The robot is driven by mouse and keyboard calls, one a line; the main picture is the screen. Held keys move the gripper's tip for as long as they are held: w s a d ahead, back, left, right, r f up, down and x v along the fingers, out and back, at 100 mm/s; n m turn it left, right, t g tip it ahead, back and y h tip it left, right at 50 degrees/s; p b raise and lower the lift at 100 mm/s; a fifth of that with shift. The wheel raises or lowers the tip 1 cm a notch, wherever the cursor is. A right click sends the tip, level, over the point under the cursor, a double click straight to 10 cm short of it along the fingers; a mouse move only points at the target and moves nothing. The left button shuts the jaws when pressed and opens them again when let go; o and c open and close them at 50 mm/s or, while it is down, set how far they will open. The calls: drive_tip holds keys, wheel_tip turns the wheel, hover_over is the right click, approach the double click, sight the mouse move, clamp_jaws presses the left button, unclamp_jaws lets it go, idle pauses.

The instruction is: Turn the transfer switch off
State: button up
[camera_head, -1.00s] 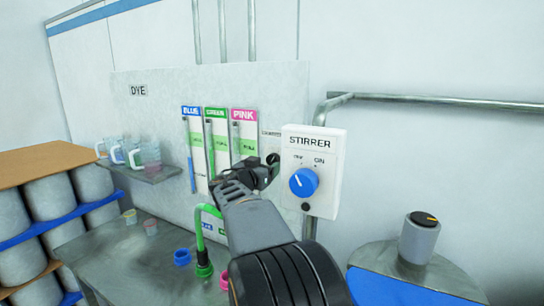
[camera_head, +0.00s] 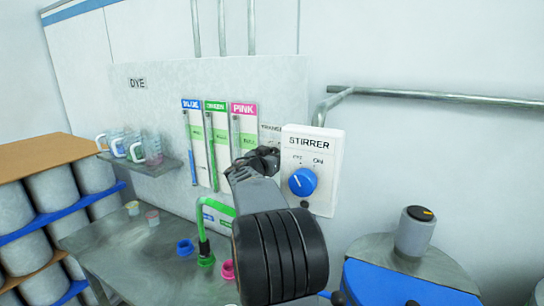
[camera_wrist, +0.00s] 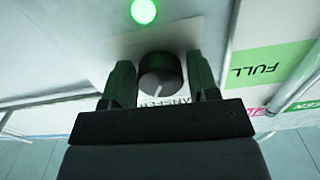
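The transfer switch is a dark round knob (camera_wrist: 160,75) with a white pointer line. In the wrist view it sits between my gripper's two fingers. Part of its "TRANSFER" label shows upside down below it, and a lit green lamp (camera_wrist: 143,11) is above it in the picture. My gripper (camera_wrist: 160,80) is open, with one finger on each side of the knob and narrow gaps; I cannot tell whether either finger touches. In the head view my gripper (camera_head: 262,160) is at the panel just left of the stirrer box and hides the knob.
The white STIRRER box (camera_head: 322,160) with a blue knob (camera_head: 302,182) is close to the right of my gripper. Dye gauges (camera_head: 216,145) are to the left. Below are a metal table (camera_head: 120,250) and a green pipe (camera_head: 204,225). A blue drum (camera_head: 400,285) stands at right.

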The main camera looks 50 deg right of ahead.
drive_tip(key=c, duration=0.6)
drive_tip(key=shift+f, duration=0.1)
drive_tip(key=shift+b, duration=0.4)
drive_tip(key=shift+f+n+b, duration=0.2)
drive_tip(key=shift+n+b, duration=0.4)
drive_tip(key=shift+b, duration=0.4)
drive_tip(key=shift+n+b, duration=0.8)
drive_tip(key=shift+b, duration=0.4)
drive_tip(key=n+b, duration=0.4)
drive_tip(key=shift+r+n, duration=0.1)
drive_tip(key=shift+n, duration=0.2)
drive_tip(key=shift+r+n+b, duration=0.2)
drive_tip(key=shift+n+b, duration=0.85)
drive_tip(key=shift+n, duration=1.15)
